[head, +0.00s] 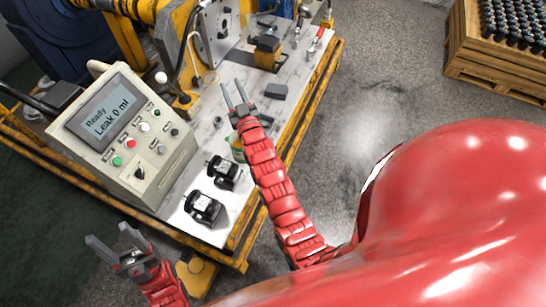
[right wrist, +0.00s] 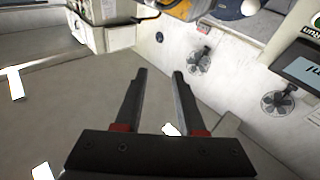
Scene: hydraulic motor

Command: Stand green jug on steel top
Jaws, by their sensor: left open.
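The steel top (head: 212,145) is the pale, worn bench surface running diagonally through the head view. My left gripper (head: 115,240) is open and empty, off the bench's near end, below the control box.
A control box (head: 125,135) reading "Ready, Leak 0 ml" stands at the bench's left. Two black motor-like parts (head: 203,208) sit near its front end. A dark grey block (head: 276,92) lies farther back. A wooden crate (head: 490,70) of parts stands at the upper right.

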